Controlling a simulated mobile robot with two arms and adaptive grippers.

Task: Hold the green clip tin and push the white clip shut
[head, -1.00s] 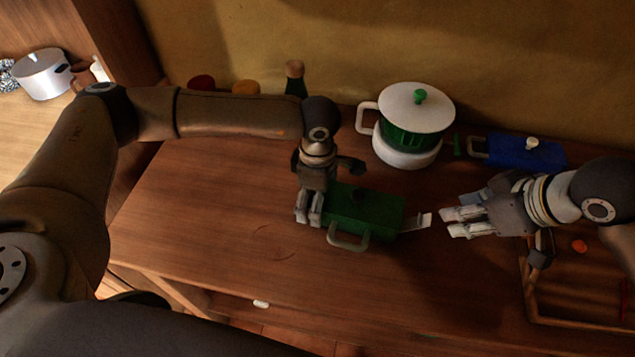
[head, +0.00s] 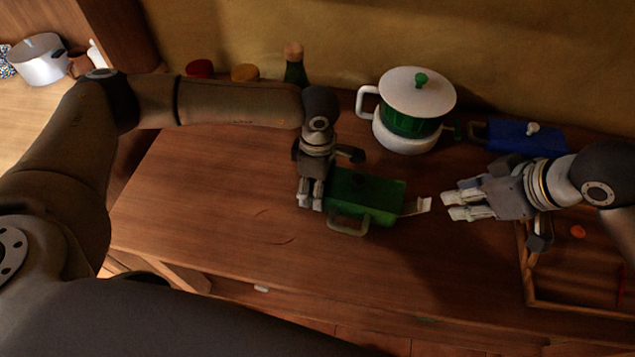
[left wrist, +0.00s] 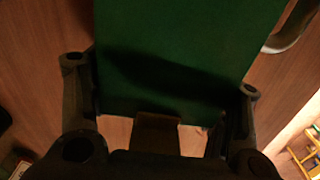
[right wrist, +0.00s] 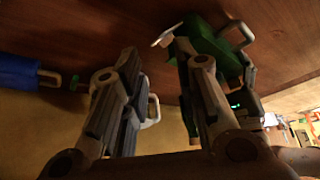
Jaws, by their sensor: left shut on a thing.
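The green clip tin (head: 375,192) stands on the wooden counter, with a pale handle (head: 348,230) on its near side. It also shows in the left wrist view (left wrist: 180,45) and right wrist view (right wrist: 207,42). Its white clip (head: 417,206) sticks out from the right end, standing away from the body; it shows too in the right wrist view (right wrist: 166,36). My left gripper (head: 311,193) is shut on the tin's left end, one finger on each side. My right gripper (head: 452,205) is partly open and empty, just right of the clip, with a small gap.
A white pot with green body (head: 410,122) and lid stands behind the tin. A blue tin (head: 520,138) is at back right. A wooden tray (head: 570,310) lies at right, below my right arm. A bottle (head: 294,68) stands behind my left arm. The counter in front is clear.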

